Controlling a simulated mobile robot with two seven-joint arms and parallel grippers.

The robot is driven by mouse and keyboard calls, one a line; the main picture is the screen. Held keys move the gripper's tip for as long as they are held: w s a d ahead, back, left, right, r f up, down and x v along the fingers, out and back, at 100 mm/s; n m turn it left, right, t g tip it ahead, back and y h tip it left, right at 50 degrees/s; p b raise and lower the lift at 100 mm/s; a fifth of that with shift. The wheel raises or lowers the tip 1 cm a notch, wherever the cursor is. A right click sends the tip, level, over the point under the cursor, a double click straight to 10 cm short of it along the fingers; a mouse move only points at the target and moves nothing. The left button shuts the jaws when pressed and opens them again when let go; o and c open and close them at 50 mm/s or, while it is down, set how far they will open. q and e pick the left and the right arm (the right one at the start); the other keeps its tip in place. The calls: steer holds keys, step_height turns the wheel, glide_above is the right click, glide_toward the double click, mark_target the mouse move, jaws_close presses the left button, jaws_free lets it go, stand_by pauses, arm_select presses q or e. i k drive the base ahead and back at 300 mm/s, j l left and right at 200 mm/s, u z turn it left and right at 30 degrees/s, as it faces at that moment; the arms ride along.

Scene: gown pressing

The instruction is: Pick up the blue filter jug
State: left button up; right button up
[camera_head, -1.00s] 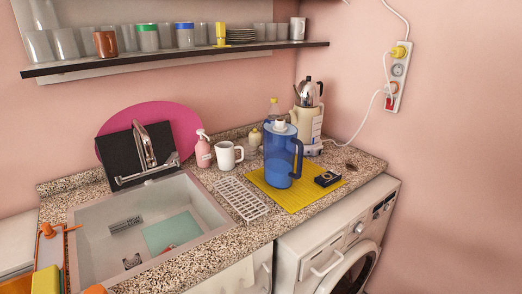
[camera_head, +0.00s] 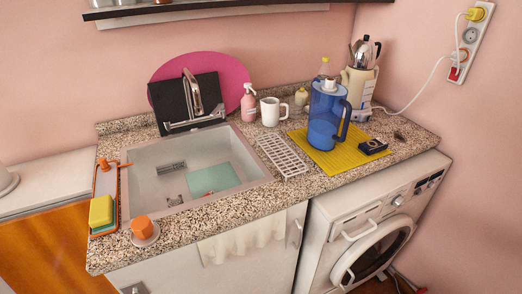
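The blue filter jug (camera_head: 324,118) stands upright on a yellow mat (camera_head: 345,157) on the granite counter, right of the sink. It is translucent blue with a pale lid, and its handle is on the right side. Neither of my grippers is in view.
A white rack (camera_head: 283,157) lies left of the jug, and a small dark box (camera_head: 373,146) lies to its right on the mat. A white mug (camera_head: 272,111), pink soap bottle (camera_head: 248,104) and kettle-like appliance (camera_head: 358,84) stand behind. The sink (camera_head: 194,167) is left; a washing machine (camera_head: 370,222) is below.

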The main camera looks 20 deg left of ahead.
mark_target(325, 112)
steer(key=j+u, duration=0.2)
steer(key=u, duration=0.6)
steer(key=i, duration=0.35)
steer(key=k+l+u, duration=0.1)
steer(key=k, duration=0.45)
steer(key=k+l+u, duration=0.15)
steer(key=l, duration=0.3)
steer(key=k+l+u, duration=0.15)
steer(key=l, duration=0.25)
